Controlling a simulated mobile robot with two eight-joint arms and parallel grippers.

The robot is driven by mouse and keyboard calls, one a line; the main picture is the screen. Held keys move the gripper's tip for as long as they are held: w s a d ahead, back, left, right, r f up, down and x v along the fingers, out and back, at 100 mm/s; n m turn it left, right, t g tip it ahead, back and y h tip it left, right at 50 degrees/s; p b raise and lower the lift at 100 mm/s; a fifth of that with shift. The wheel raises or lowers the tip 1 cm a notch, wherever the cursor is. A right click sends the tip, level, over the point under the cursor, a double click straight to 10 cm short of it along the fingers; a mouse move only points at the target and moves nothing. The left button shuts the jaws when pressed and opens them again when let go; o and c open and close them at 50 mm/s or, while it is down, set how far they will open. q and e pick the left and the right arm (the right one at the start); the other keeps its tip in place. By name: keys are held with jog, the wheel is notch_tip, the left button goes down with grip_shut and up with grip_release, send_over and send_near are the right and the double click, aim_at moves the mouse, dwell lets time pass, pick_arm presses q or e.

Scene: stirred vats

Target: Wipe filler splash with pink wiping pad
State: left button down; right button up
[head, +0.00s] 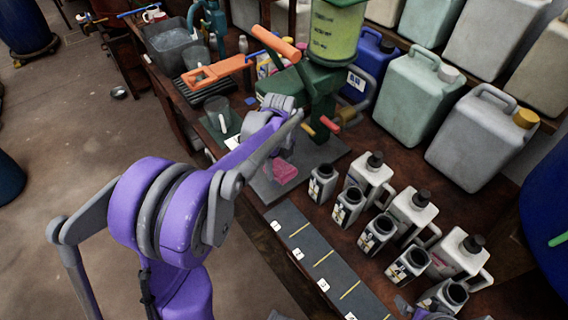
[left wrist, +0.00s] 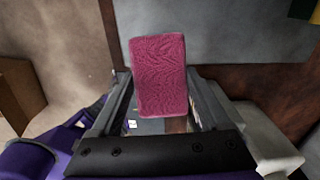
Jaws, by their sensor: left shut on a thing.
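My left gripper (head: 277,158) is shut on a pink wiping pad (head: 284,172). The pad is at the grey base plate (head: 322,154) of the green filler (head: 312,88), near the bench's front edge. In the left wrist view the pad (left wrist: 159,75) stands upright between the fingers, with a grey surface behind it. I cannot tell whether the pad touches the plate. My arm and gripper hide part of the plate, and I cannot make out a splash.
Several small open bottles (head: 347,206) and white capped jugs (head: 411,212) stand right of the plate. A dark strip with numbered labels (head: 323,257) runs along the front edge. Large jerrycans (head: 416,92) line the back. An orange lever (head: 216,71) juts out left of the filler.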

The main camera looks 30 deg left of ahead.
pick_arm(q)
jog(key=shift+w+a+r+m, duration=0.1)
jog(key=shift+w+r+m, duration=0.05)
jog(key=shift+w, duration=0.3)
jog(key=shift+w+a+r+m, duration=0.1)
jog(key=shift+w+r+m, duration=0.05)
jog(key=shift+w, duration=0.25)
jog(key=shift+s+d+f+b, duration=0.1)
jog(key=shift+d+f+b, duration=0.1)
jog(key=shift+f+b, duration=0.45)
jog(key=f+b, duration=0.1)
jog(key=w+f, duration=0.1)
jog(key=f, duration=0.1)
jog(key=f+b, duration=0.1)
jog(key=f, duration=0.1)
jog(key=shift+w+d+b, duration=0.3)
jog(key=shift+w, duration=0.1)
jog(key=shift+f, duration=0.1)
jog(key=shift+s+a, duration=0.15)
jog(key=shift+s+f, duration=0.1)
jog(key=shift+f, duration=0.1)
jog(key=shift+s+a, duration=0.1)
